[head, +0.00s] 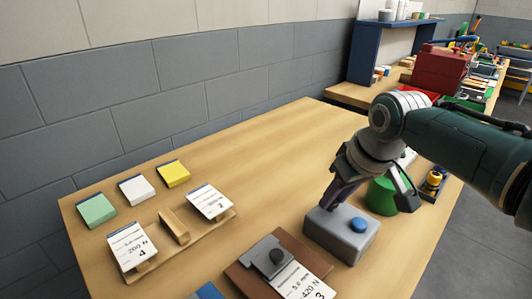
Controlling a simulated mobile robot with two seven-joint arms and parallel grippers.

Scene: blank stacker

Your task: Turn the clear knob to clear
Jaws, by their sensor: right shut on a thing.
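A grey box (340,238) with a round blue button (359,225) stands near the front right of the wooden table. My right gripper (337,203) points down at the left rear part of the box top, beside the blue button. Its dark fingers are shut on the clear knob there. The fingers hide the knob, so its pointer and setting cannot be read. My left gripper is not in view.
A brown board (245,276) with a grey block and a label card lies left of the box. A green round object (381,195) stands close behind the box. Cards on a wooden rack (190,243) and coloured pads are at left. The table's middle back is clear.

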